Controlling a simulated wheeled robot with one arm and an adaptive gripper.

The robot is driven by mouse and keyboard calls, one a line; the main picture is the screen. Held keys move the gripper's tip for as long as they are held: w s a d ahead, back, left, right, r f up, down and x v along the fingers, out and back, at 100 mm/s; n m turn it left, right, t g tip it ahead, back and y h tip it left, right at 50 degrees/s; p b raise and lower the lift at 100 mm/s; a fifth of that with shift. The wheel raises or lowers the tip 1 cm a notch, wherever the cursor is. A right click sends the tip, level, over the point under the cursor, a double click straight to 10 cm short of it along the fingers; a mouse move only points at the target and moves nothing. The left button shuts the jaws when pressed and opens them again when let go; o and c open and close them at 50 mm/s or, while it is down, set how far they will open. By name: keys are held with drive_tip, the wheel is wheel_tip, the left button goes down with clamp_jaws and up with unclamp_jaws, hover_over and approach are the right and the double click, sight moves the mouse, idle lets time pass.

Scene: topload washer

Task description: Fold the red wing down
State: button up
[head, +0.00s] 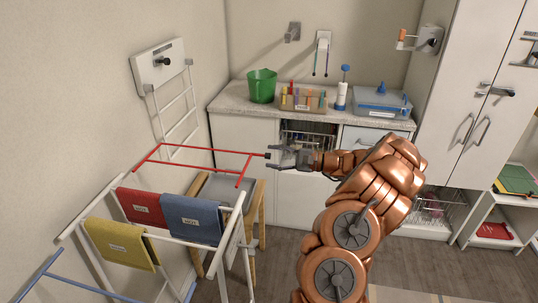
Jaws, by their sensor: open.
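The red wing (202,149) is a thin red bar frame at the far end of the white drying rack (240,208). It stands out roughly level, at about the rack's top height. A small dark tip (267,155) shows at its right end. My gripper (275,157) is open at that right end, its fingers pointing left. The fingers overlap the dark tip in the picture; I cannot tell whether they touch it.
Red, blue (191,220) and yellow (121,244) cloths hang on the rack. A blue wing (75,284) is at the near left. A wooden stool (256,205) with a grey basin stands behind the rack. The counter (228,103) holds a green bucket (261,86) and other items.

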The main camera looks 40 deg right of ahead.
drive_tip(key=shift+x, duration=0.9)
clamp_jaws()
